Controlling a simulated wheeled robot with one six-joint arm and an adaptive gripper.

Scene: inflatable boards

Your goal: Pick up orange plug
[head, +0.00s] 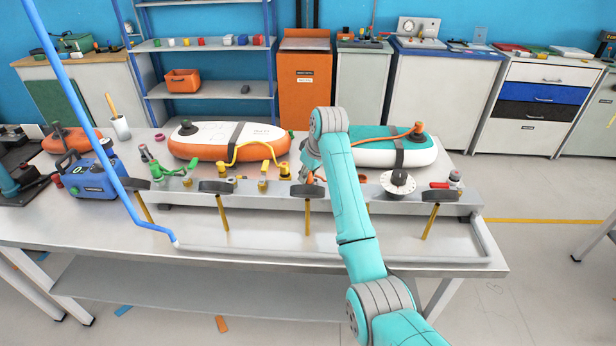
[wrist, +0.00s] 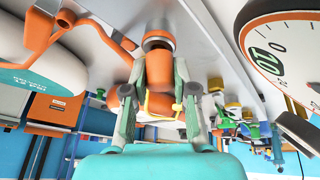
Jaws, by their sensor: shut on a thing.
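The orange plug (wrist: 159,70) is in the wrist view, between the two fingers of my gripper (wrist: 158,95). The fingers are shut on it, one on each side. A rounded orange part (wrist: 126,95) and a thin yellow loop lie close by the fingers; I cannot tell how they join the plug. A grey and orange cylindrical piece (wrist: 158,38) is just beyond the plug, and I cannot tell if they touch. In the head view my gripper (head: 308,172) is low over the metal rail, and my arm hides much of that spot.
A metal rail (head: 270,197) with several black-knobbed parts crosses the workbench (head: 130,225). A white dial gauge (head: 397,184) is right of my gripper. A teal and white board (head: 385,157) with an orange hose (head: 390,137) and an orange and white board (head: 205,150) lie behind.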

